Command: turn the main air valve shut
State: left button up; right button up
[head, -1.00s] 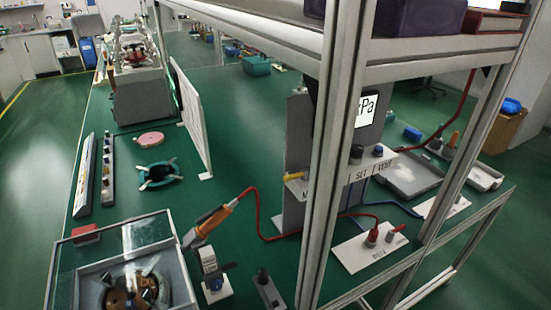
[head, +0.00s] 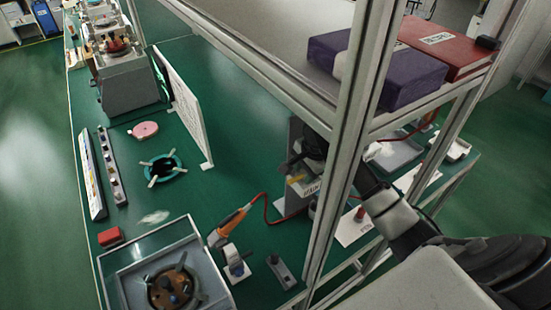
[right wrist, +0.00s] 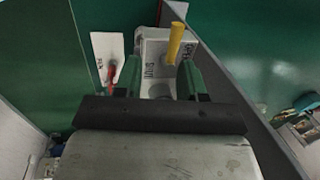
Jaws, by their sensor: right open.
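The main air valve's yellow lever (head: 297,179) shows in the head view at the grey upright panel, partly hidden by my right gripper (head: 306,155). In the right wrist view the yellow lever (right wrist: 175,42) stands out over a pale block (right wrist: 152,46) with markings that read SHUT and, less clearly, OPEN. My right gripper (right wrist: 160,68) is open, with its two dark fingers apart. The lever's near end appears between the fingertips, closer to the right finger in the picture. I cannot tell whether they touch. My left gripper is not in view.
A metal frame post (head: 345,140) stands close to my right arm. The shelf above holds a purple box (head: 400,75) and a red binder (head: 455,50). An orange-handled tool (head: 232,221) with a red cord stands on the green bench. A white board (head: 185,105) stands farther left.

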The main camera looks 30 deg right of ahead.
aim_at(294, 179)
jog(key=shift+w+a+r+m+p, duration=0.2)
jog(key=shift+w+a+m+p, duration=0.1)
jog(key=shift+w+a+p, duration=0.45)
jog(key=f, duration=0.3)
jog(key=shift+w+a+f+p, duration=0.15)
jog(key=shift+w+f+p, duration=0.05)
jog(key=shift+w+p, duration=0.15)
jog(key=shift+f, duration=0.4)
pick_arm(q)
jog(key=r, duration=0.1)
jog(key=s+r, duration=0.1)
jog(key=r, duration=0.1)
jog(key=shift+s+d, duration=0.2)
pick_arm(e)
grip_shut()
